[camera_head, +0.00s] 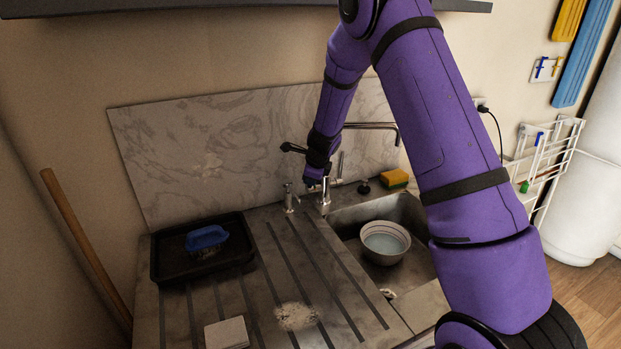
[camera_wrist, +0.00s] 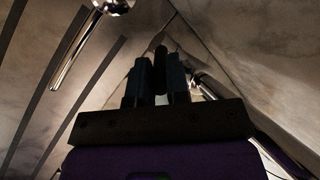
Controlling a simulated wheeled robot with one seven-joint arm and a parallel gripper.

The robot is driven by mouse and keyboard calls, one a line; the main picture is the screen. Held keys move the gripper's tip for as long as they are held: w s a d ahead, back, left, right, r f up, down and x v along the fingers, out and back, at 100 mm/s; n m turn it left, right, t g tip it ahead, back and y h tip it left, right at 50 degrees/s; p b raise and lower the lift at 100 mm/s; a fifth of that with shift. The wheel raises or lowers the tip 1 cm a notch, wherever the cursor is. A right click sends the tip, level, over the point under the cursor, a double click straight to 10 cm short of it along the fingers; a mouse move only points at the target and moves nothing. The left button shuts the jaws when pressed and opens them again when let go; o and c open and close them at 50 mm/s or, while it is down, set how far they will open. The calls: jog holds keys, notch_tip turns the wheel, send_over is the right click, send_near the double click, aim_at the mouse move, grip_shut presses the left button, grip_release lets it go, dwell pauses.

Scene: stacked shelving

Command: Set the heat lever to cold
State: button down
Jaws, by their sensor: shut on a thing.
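The chrome tap (camera_head: 325,190) stands behind the sink, with its spout (camera_head: 372,125) reaching to the right above the basin. My gripper (camera_head: 314,183) is at the tap and largely hidden behind my purple wrist in the head view. In the wrist view my gripper (camera_wrist: 161,82) has its two dark fingers close on either side of a dark upright rod (camera_wrist: 161,62), which appears to be the heat lever. The wrist view is dark, so the lever's setting cannot be told. A chrome rod (camera_wrist: 72,62) shows at the upper left there.
A white bowl (camera_head: 385,255) sits in the sink (camera_head: 417,212). A yellow sponge (camera_head: 394,178) lies behind it. A black tray (camera_head: 165,262) with a blue brush (camera_head: 207,238) is on the left. The marble backsplash (camera_head: 215,150) stands close behind the tap.

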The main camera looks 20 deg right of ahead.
dwell(0.6)
jog(key=c, duration=1.1)
grip_release()
jog(key=shift+w, duration=0.1)
jog(key=v, duration=1)
jog(key=shift+r, duration=0.4)
